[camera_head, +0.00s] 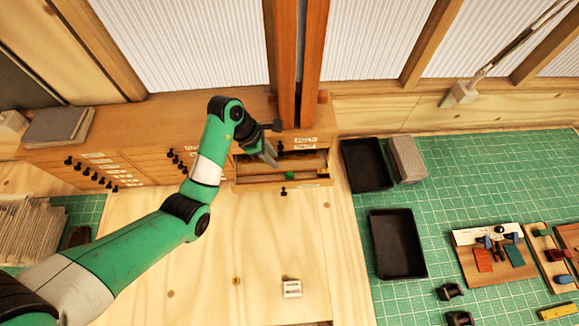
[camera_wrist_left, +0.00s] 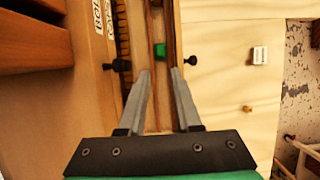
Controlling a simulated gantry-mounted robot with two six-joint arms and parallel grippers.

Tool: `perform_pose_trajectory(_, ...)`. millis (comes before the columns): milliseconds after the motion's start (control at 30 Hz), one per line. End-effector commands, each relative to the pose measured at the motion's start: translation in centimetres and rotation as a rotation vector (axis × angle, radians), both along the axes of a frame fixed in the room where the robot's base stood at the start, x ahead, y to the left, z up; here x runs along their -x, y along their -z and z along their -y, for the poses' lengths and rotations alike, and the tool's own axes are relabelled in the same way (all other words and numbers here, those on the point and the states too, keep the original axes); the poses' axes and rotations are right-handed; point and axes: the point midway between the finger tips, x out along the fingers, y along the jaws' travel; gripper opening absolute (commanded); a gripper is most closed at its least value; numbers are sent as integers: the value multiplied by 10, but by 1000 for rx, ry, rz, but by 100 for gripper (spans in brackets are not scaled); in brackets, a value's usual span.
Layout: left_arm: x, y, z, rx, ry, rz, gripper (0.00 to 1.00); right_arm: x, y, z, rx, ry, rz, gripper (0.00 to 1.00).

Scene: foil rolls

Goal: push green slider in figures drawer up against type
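The figures drawer (camera_head: 262,184) stands pulled out of the wooden cabinet, and it also shows in the left wrist view (camera_wrist_left: 171,30). The small green slider (camera_head: 290,175) sits in its narrow front channel; it shows in the left wrist view (camera_wrist_left: 160,51) just beyond my fingertips. A row of type (camera_wrist_left: 123,40) lies in the strip beside the channel. My left gripper (camera_head: 272,160) is over the drawer, left of the slider. In the left wrist view its fingers (camera_wrist_left: 160,72) are apart with nothing between them. I cannot tell their height above the drawer. My right gripper is out of view.
Wooden posts (camera_head: 300,60) rise close behind the drawer. Black trays (camera_head: 397,244) and a grey block (camera_head: 408,159) lie right on the green mat (camera_head: 470,180). A small white block (camera_head: 291,289) stands on the otherwise mostly clear wooden tabletop (camera_head: 240,235).

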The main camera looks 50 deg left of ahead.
Motion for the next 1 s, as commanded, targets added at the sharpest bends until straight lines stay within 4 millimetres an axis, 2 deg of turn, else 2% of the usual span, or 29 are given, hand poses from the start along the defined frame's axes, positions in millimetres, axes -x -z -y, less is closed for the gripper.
perform_pose_trajectory(167, -8, 28, 9, 2, 4, -4, 32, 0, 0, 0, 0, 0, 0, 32)
perform_pose_trajectory(400, -24, 78, 22, 1, 3, -3, 32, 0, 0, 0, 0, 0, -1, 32)
perform_pose_trajectory(500, -29, 91, 25, 1, 3, -1, 32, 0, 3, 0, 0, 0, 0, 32)
perform_pose_trajectory(700, -33, 102, 28, -1, 2, 2, 32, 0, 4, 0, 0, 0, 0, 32)
perform_pose_trajectory(900, -33, 102, 28, -1, 2, 3, 32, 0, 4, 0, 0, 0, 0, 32)
perform_pose_trajectory(1000, -33, 102, 28, -1, 2, 3, 16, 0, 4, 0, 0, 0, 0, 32)
